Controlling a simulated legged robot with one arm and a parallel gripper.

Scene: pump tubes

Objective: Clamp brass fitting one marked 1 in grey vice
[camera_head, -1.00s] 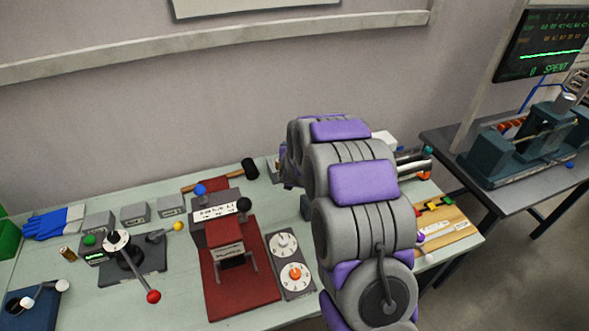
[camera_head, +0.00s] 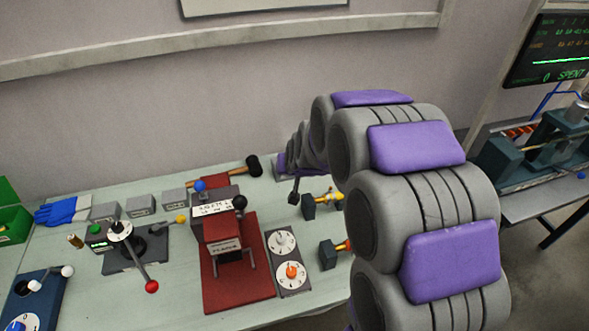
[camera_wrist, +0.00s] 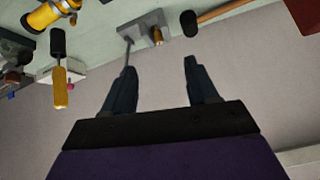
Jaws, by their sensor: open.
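My gripper (camera_wrist: 160,56) is open and empty in the wrist view, its two dark fingers apart. Beyond its fingertips a grey block-like thing (camera_wrist: 138,27), possibly the grey vice, stands on the bench. A small brass cylinder (camera_wrist: 157,38) shows at this block; I cannot tell whether it is clamped or just beside it. No number is readable on it. In the head view the arm hides most of that spot. Another small brass cylinder (camera_head: 75,241) stands at the bench's left, its marking unreadable.
A black-headed mallet (camera_head: 253,164) lies at the back, also in the wrist view (camera_wrist: 188,23). A red press (camera_head: 228,232), a dial box (camera_head: 289,262) and dark blocks (camera_head: 328,255) with brass-coloured parts stand near the arm. A yellow-handled tool (camera_wrist: 60,88) is at the wrist view's left.

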